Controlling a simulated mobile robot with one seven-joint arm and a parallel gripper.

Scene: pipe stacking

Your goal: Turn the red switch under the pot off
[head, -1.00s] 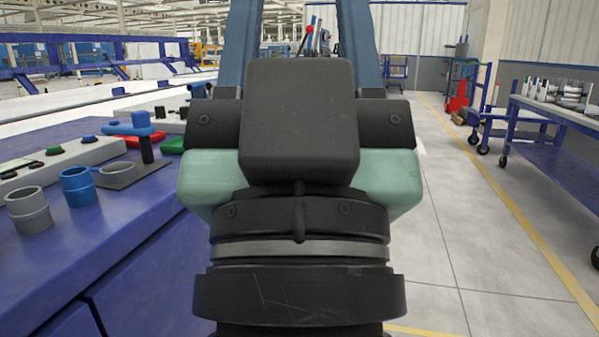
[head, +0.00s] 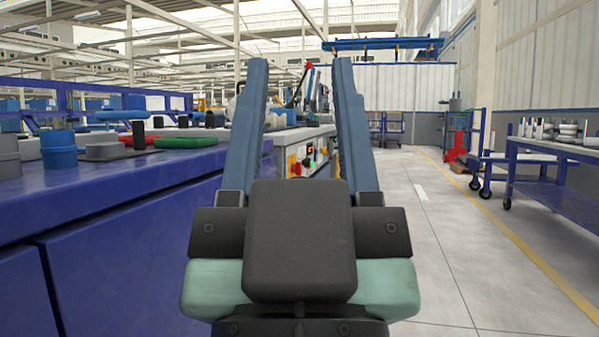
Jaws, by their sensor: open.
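My gripper (head: 300,66) is open and empty, with its two long blue fingers pointing ahead and upward in the picture. Between the fingers, farther off, a light counter front carries a switch panel (head: 306,158) with small red, yellow and green parts. A red switch (head: 292,164) shows at the left of this panel, close beside the left finger in the picture. My gripper is well short of it. A pot cannot be made out clearly; the things on the counter above the panel are small and partly hidden by the left finger.
A blue workbench (head: 120,195) runs along the left, with grey and blue pipe pieces and a green ring (head: 186,142). A blue cart (head: 560,160) with parts stands at the right. The floor (head: 420,230) between is clear.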

